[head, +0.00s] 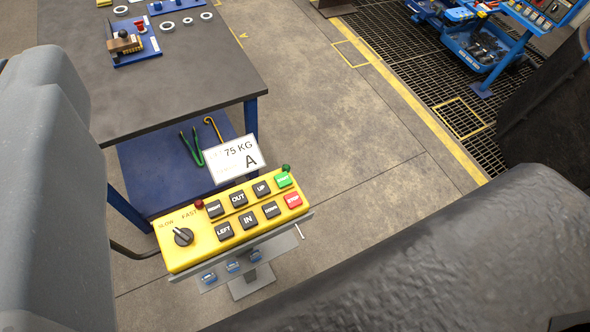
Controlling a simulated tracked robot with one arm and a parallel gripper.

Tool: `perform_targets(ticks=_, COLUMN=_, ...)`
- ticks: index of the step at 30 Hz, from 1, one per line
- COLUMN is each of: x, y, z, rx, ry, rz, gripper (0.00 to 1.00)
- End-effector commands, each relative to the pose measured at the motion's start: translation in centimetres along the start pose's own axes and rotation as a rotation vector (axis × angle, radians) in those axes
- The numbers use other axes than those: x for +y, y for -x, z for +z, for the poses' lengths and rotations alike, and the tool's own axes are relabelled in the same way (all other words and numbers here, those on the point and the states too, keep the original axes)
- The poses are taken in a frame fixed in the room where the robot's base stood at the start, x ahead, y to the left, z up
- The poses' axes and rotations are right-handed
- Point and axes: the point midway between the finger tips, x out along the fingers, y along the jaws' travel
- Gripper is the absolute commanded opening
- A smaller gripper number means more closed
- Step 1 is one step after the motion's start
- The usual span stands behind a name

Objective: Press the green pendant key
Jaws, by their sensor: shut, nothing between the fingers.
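The yellow pendant (178,258) sits on a grey stand below and left of the picture's middle, its face up to my camera. The green key (283,180) is at its top right corner, in plain view with nothing over it. The red STOP key (293,200) is just below it. The black UP key (262,189) is to its left. A small green knob or lamp (286,168) stands at the edge just above the green key. I cannot make out my gripper's fingertips in this view.
A grey-topped workbench (185,95) with a blue shelf stands behind the pendant. A 75 KG sign (234,158) rises behind its upper edge. Large grey and dark shapes fill the left and lower right. Open floor (350,140) lies right of the bench; a blue cart (480,45) stands on grating.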

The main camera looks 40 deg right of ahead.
Motion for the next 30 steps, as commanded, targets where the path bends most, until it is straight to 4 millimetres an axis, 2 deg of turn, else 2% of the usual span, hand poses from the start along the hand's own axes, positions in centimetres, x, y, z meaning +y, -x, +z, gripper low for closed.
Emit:
perform_targets(ticks=8, x=0.0, y=-0.1, z=0.0, rx=-0.002, ry=-0.001, rz=-0.001, gripper=0.0)
perform_targets(ticks=11, x=0.4, y=-1.2, z=0.2, rx=-0.017, ry=-0.014, rz=-0.005, gripper=0.0)
perform_targets(ticks=14, x=1.4, y=-4.0, z=1.0, rx=-0.053, ry=-0.047, rz=-0.015, gripper=0.0)
perform_targets(ticks=16, x=2.4, y=-6.5, z=1.9, rx=-0.087, ry=-0.08, rz=-0.023, gripper=0.0)
perform_targets(ticks=18, x=4.6, y=-9.6, z=3.5, rx=-0.129, ry=-0.122, rz=-0.031, gripper=0.0)
perform_targets(ticks=20, x=5.8, y=-12.0, z=4.9, rx=-0.165, ry=-0.159, rz=-0.034, gripper=0.0)
perform_targets(ticks=24, x=8.6, y=-17.4, z=9.0, rx=-0.244, ry=-0.252, rz=-0.036, gripper=0.0)
perform_targets(ticks=26, x=9.8, y=-19.4, z=11.0, rx=-0.275, ry=-0.293, rz=-0.033, gripper=0.0)
perform_targets(ticks=30, x=12.7, y=-23.5, z=16.3, rx=-0.353, ry=-0.39, rz=-0.019, gripper=0.0)
